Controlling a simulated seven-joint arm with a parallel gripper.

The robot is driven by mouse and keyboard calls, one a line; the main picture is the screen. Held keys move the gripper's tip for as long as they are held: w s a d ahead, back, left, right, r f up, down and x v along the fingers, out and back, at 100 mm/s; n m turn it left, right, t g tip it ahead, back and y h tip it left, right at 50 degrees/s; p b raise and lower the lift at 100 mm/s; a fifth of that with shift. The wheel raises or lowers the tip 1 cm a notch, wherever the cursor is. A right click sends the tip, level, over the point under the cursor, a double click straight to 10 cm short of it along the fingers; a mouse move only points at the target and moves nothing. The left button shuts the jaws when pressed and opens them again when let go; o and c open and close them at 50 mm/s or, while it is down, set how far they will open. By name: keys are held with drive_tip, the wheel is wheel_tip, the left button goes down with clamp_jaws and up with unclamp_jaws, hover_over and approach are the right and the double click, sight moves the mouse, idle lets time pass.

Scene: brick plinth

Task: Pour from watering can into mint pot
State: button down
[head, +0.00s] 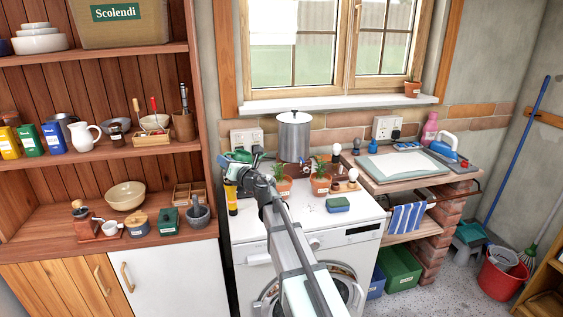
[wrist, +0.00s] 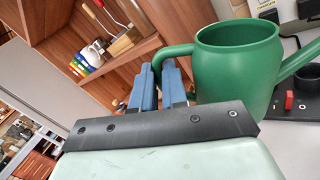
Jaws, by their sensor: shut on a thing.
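The green watering can (wrist: 240,65) fills the upper right of the wrist view, its spout to the right. My gripper (wrist: 160,70) is shut on its handle, with the blue fingers on either side. In the head view the can (head: 238,157) is partly hidden behind my gripper (head: 250,174), over the back left of the white washing machine. I cannot tell if it touches the surface. Two terracotta pots with green plants stand to its right: a left pot (head: 283,188) and a right pot (head: 320,186). Their labels are too small to read, so I cannot tell which holds mint.
A metal urn (head: 294,138) with a tap stands behind the pots. A yellow tube (head: 231,201) is left of my arm, and a green-and-blue sponge (head: 338,205) lies front right. Light bulbs (head: 352,176) stand right of the pots. The front of the washing machine top (head: 350,223) is clear.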

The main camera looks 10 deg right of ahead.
sight(232, 154)
drive_tip(key=shift+w+d+r+m, duration=0.1)
drive_tip(key=shift+d+r+m, duration=0.1)
drive_tip(key=shift+d+m, duration=0.2)
idle(0.5)
drive_tip(key=shift+w+d+r+m, duration=0.25)
drive_tip(key=shift+d+r+m, duration=0.05)
drive_tip(key=shift+d+m, duration=0.35)
drive_tip(key=shift+w+d+r+m+t, duration=0.15)
drive_tip(key=shift+d+r+m+t, duration=0.05)
drive_tip(key=shift+d+m+t, duration=0.2)
idle(0.4)
